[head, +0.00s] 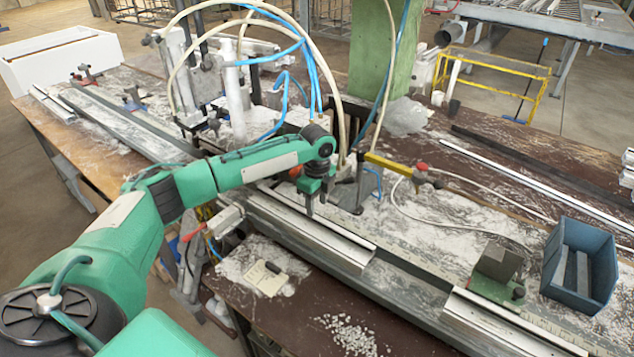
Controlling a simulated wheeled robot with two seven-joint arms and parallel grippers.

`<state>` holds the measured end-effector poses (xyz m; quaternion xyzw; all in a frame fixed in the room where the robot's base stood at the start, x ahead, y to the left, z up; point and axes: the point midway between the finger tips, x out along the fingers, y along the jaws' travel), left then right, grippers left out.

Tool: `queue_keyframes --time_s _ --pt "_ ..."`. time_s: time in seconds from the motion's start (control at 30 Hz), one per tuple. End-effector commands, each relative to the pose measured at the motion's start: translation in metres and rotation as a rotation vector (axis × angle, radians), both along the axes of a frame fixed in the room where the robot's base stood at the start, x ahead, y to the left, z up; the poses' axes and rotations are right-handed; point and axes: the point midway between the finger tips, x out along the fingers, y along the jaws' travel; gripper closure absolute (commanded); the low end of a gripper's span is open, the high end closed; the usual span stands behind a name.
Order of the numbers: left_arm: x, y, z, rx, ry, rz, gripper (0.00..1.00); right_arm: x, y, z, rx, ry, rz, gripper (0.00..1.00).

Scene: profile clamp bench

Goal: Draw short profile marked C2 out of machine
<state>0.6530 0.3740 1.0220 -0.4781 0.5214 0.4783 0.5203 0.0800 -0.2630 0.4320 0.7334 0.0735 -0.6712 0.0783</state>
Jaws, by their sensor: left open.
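My left gripper (314,198) is open and points down at the clamp machine's rail, close above or at a short light profile (335,242). The profile lies along the rail, and its far end runs under the machine (245,110) behind my arm. I cannot tell whether the fingers touch it or stand around it. A second light profile piece (510,328) lies farther along the rail at the lower right. No mark C2 is readable on either piece. My right gripper is not in view.
A blue bin (567,294) with grey pieces stands at the right, beside a greenish stop block (497,266) on the rail. A yellow lever (388,165), hoses and a green post (377,50) crowd the area around the machine. Long profiles (540,185) lie at the back right.

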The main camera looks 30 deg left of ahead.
Motion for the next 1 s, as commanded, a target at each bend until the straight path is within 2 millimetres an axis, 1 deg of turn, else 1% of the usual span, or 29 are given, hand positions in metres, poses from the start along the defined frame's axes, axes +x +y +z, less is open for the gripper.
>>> queue_keyframes --time_s 0.03,0.07,0.17,0.37,0.5,0.63,0.77,0.8,0.87,1.0 --pt "-0.001 0.0 -0.007 0.001 0.003 0.001 0.56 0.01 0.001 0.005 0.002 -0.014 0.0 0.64" --pt "-0.001 0.0 -0.011 0.001 0.002 0.0 0.56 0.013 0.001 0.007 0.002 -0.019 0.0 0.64" --pt "0.0 0.0 -0.024 0.0 0.001 0.001 0.56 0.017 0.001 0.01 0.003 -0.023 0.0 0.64" --pt "0.0 0.0 -0.036 0.001 0.0 0.0 0.56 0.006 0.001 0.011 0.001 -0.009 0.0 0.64" --pt "0.0 0.0 -0.038 0.001 -0.001 0.0 0.56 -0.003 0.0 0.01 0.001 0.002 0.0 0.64" --pt "0.0 0.0 -0.038 0.001 -0.001 0.0 0.56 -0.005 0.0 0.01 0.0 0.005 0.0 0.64" --pt "0.0 0.0 -0.038 0.001 -0.001 0.0 0.82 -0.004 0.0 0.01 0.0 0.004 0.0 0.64" --pt "0.0 0.0 -0.038 0.001 0.0 0.0 0.9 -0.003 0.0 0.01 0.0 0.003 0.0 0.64" --pt "0.0 0.0 -0.038 0.001 -0.001 0.0 1.0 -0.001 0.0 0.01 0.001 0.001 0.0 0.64" --pt "0.0 0.0 -0.038 0.001 -0.001 0.0 1.0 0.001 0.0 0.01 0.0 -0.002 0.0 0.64"
